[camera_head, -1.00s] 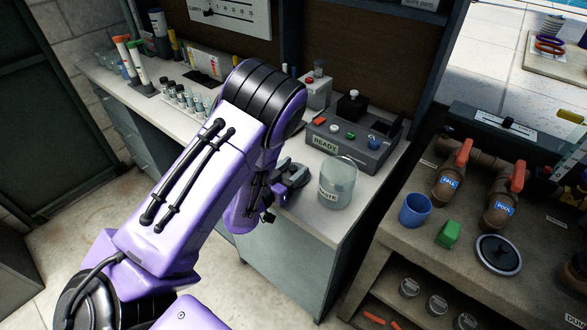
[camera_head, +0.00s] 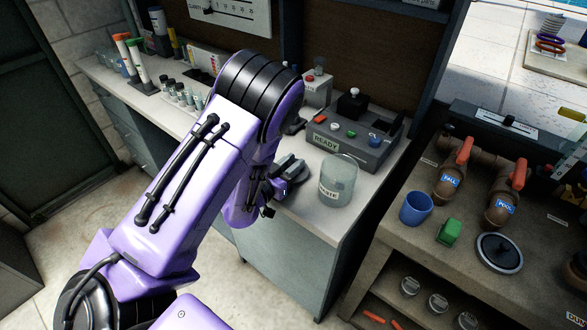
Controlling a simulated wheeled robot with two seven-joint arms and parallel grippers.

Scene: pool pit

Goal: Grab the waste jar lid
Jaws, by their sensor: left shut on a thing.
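The waste jar (camera_head: 338,180) is a clear, pale green-grey glass cylinder with a white label. It stands upright near the front right of the bench, and its top looks open. My left gripper (camera_head: 282,181) is just left of the jar, low over the bench. It is shut on a dark grey, flat piece, which looks like the waste jar lid (camera_head: 292,166). The lid is apart from the jar. My forearm and wrist hide part of the gripper and the bench behind it. My right gripper is out of view.
A grey control box (camera_head: 352,138) with coloured buttons and a READY sign stands behind the jar. Several small vials (camera_head: 178,93) stand farther left.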

